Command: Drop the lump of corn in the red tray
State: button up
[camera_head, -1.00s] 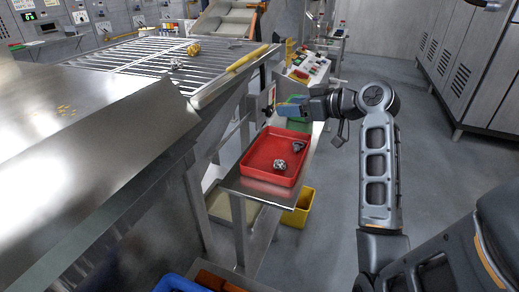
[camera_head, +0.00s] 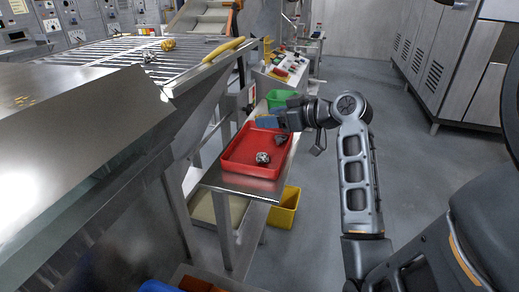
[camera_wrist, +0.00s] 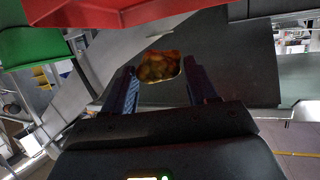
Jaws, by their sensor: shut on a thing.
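My gripper (camera_head: 268,121) is beside the far end of the red tray (camera_head: 238,153) in the head view, level with its far rim. In the wrist view my gripper (camera_wrist: 163,78) is shut on a yellow-brown lump of corn (camera_wrist: 160,67), held between the two fingers. The lump is hidden in the head view. The red tray also shows at the top of the wrist view (camera_wrist: 120,12). Two grey lumps, one near the middle (camera_head: 263,158) and one at the right side (camera_head: 281,139), lie in the tray.
A green bin (camera_head: 281,98) stands just beyond the tray. A yellow bin (camera_head: 284,208) is below the steel shelf. The slatted grate (camera_head: 115,55) at left holds a yellow lump (camera_head: 168,44), a grey lump (camera_head: 149,57) and a long yellow piece (camera_head: 222,49).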

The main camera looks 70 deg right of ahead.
jog(key=o, duration=1.1)
jog(key=shift+o, duration=0.2)
jog(key=v, duration=0.8)
jog(key=shift+b, duration=0.45)
